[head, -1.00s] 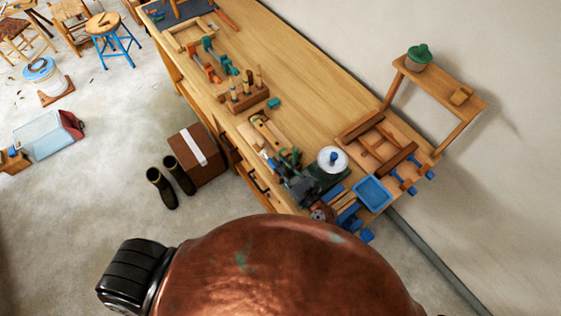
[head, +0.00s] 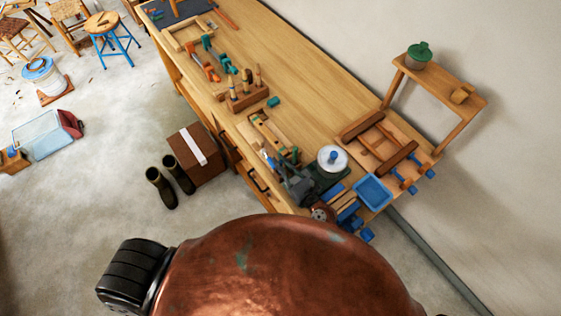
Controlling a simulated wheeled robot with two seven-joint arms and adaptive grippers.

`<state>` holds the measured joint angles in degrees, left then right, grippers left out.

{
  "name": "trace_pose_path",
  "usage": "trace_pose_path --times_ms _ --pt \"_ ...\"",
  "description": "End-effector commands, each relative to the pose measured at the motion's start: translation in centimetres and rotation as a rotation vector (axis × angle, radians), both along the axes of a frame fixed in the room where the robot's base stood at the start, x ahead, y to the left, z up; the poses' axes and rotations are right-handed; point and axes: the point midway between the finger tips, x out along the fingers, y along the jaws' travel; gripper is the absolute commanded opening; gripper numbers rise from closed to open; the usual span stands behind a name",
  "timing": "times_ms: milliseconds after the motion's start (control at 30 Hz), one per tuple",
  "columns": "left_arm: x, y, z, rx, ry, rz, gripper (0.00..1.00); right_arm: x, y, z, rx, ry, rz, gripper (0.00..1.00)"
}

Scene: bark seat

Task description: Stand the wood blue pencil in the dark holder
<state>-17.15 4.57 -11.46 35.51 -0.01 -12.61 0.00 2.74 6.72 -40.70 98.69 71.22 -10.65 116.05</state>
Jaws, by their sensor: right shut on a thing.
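A brown wooden block with several upright handled tools (head: 245,102) stands farther up the bench, apart from the gripper. It may be the dark holder, but I cannot tell for sure. My left gripper is not in view.
A white round lidded thing with a blue knob (head: 332,157) and a blue tray (head: 373,191) are right of the gripper. A wooden frame (head: 379,142) lies behind them. A small teal block (head: 273,102) lies beside the tool block. The bench's wall side (head: 310,90) is clear.

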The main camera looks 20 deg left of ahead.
Motion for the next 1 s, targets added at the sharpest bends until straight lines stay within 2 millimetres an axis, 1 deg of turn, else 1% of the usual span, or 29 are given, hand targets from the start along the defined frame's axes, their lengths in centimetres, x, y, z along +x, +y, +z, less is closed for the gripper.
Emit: trace_pose_path --times_ms 133,167,433,633,800,1000 --pt "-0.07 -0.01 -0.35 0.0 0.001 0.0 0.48 0.0 0.0 -0.38 0.001 0.001 0.0 0.0" --pt "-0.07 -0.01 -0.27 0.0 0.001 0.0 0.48 0.0 0.0 -0.31 0.0 0.0 0.0 0.12" --pt "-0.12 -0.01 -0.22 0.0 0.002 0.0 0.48 0.0 0.0 -0.25 0.0 0.0 0.0 0.31" --pt "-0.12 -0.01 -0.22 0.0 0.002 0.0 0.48 0.0 0.0 -0.25 0.0 0.0 0.0 0.31" --pt "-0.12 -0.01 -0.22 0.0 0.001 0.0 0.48 0.01 -0.01 -0.26 0.0 0.0 0.0 0.42" --pt "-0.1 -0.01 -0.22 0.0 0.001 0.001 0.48 0.01 -0.01 -0.25 0.0 0.0 0.0 0.42"
